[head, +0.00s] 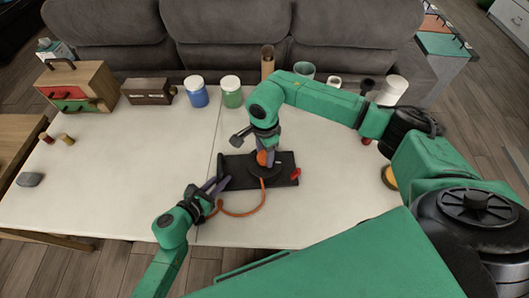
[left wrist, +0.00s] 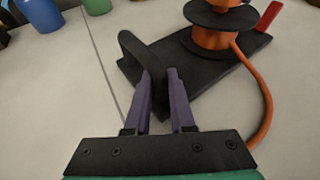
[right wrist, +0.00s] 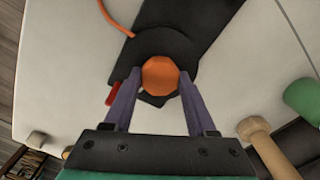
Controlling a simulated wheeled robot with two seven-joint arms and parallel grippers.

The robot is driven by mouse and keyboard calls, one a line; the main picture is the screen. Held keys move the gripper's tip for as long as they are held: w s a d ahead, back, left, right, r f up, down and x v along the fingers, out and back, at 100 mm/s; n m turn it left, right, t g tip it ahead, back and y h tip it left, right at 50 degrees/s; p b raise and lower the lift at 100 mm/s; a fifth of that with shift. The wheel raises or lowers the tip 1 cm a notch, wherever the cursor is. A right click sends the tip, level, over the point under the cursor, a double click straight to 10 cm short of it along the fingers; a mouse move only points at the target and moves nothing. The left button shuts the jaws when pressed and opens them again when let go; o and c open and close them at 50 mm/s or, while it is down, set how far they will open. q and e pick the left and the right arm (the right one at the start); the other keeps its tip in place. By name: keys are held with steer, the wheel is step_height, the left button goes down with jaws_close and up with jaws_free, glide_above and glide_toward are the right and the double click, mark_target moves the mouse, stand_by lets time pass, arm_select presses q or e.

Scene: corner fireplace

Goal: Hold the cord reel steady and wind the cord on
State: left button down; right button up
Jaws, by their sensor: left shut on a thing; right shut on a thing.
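The cord reel (head: 264,168) stands on a black base board (head: 288,180) in the middle of the table. In the left wrist view it shows a black flange (left wrist: 219,20) and orange cord wound on its core. The orange cord (head: 243,214) runs off the reel and curves over the table toward the front. My left gripper (head: 217,187) is shut on the raised handle (left wrist: 130,50) at the board's left end. My right gripper (head: 264,157) is above the reel, shut on an orange knob (right wrist: 160,76). A red piece (head: 295,175) sits at the board's right end.
Behind are a wooden drawer box (head: 90,85), a dark box (head: 148,91), a blue jar (head: 196,92), a green jar (head: 231,92) and several cups. A grey stone (head: 30,179) lies at left. The table's left front is clear.

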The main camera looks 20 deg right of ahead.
steer(key=m, duration=0.7)
steer(key=shift+w, duration=0.1)
steer(key=m, duration=0.6)
steer(key=shift+m, duration=0.3)
steer(key=m, duration=1.2)
steer(key=shift+m, duration=0.3)
steer(key=m, duration=0.6)
steer(key=shift+d, duration=0.1)
steer(key=m, duration=0.6)
steer(key=shift+m, duration=0.4)
steer(key=m, duration=0.8)
steer(key=shift+a+m, duration=0.25)
steer(key=shift+m, duration=0.15)
steer(key=m, duration=0.2)
steer(key=shift+r+m, duration=0.1)
steer(key=shift+m, duration=0.2)
steer(key=shift+d+m, duration=0.15)
steer(key=shift+m, duration=0.15)
steer(key=shift+d, duration=0.1)
